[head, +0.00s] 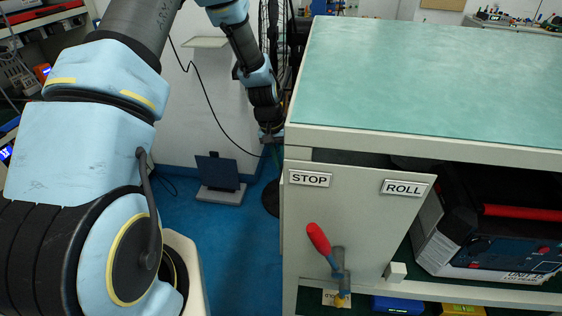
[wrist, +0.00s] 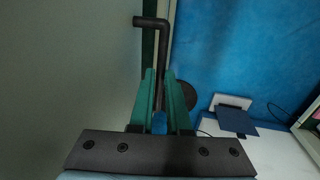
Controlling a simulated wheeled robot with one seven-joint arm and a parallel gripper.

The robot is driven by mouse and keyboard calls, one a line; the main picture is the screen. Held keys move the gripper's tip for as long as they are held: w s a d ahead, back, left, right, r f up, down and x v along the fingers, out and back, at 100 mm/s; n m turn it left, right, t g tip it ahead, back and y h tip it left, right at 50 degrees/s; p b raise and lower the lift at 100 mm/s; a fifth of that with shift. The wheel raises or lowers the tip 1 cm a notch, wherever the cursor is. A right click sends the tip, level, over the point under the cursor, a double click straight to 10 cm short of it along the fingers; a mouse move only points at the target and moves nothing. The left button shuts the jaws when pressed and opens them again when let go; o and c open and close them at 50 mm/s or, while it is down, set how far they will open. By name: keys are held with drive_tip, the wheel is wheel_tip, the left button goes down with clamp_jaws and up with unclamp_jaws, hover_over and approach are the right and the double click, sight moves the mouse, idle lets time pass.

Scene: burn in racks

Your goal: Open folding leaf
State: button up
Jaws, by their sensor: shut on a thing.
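My gripper (wrist: 158,74) has its two green fingers shut on a black bent rod (wrist: 161,50) in the wrist view. The rod's upper end bends left, over a large plain grey-green panel (wrist: 65,70). I cannot tell whether this panel is the folding leaf or the bench's side. In the head view my gripper (head: 270,132) is at the left side of the bench (head: 430,85), near its front corner. The fingertips and the rod are not clear there. No folding leaf can be made out for certain in the head view.
The bench front has a panel (head: 350,215) labelled STOP and ROLL, with a red-handled lever (head: 319,240). A dark instrument (head: 490,230) sits on the shelf at right. Blue floor (head: 225,235) is open left of the bench, with a dark plate on a grey base (head: 219,175).

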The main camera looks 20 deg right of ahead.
clamp_jaws()
idle(0.8)
